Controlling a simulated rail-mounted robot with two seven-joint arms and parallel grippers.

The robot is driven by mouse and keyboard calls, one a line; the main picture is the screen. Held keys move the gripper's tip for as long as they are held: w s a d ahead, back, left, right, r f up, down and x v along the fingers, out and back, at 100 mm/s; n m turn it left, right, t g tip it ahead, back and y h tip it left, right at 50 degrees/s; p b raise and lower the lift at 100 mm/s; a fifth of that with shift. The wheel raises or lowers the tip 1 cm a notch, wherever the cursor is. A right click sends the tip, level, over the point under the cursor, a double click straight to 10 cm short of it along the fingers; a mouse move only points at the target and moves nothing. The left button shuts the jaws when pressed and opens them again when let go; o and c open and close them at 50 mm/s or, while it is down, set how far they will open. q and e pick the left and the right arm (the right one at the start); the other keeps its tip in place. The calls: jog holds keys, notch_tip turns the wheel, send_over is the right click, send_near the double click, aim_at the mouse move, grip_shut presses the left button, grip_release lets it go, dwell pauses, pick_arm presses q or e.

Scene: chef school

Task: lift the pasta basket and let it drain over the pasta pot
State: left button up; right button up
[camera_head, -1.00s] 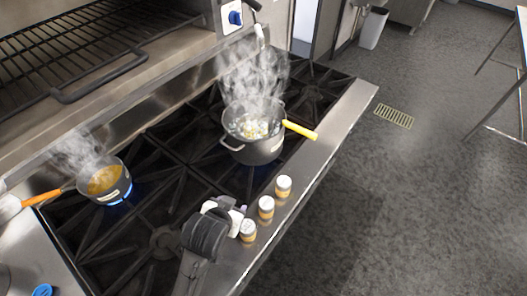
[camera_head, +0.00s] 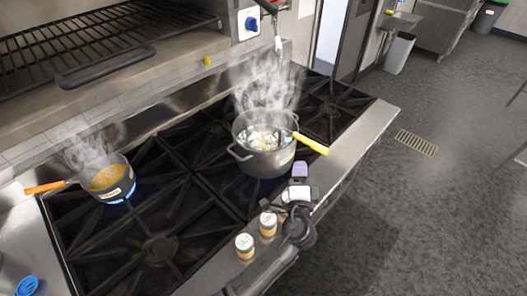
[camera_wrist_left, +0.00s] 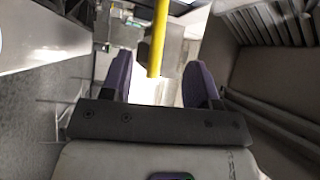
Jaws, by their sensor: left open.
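The pasta pot (camera_head: 258,164) is a grey pot on the stove with steam rising from it. The pasta basket sits inside it, and its yellow handle (camera_head: 311,144) sticks out to the right over the stove's front edge. Pale contents show in the basket; steam partly veils them. My left gripper (camera_head: 300,172) is just below the handle in the head view, apart from it there. In the left wrist view the yellow handle (camera_wrist_left: 159,38) shows between the two purple fingers of my open left gripper (camera_wrist_left: 159,80). My right gripper is not in view.
A smaller pan (camera_head: 113,190) with an orange handle steams over a blue flame at the left. Two jars (camera_head: 268,224) (camera_head: 244,246) stand on the front ledge beside my left arm. A shelf with a rack (camera_head: 85,45) overhangs the back left.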

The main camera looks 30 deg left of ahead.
aim_at(301, 140)
pick_arm(q)
jog(key=p+x, duration=0.1)
jog(key=x, duration=1)
jog(key=shift+w+a, duration=0.2)
jog(key=shift+w, duration=0.2)
jog(key=shift+r, duration=0.1)
grip_shut()
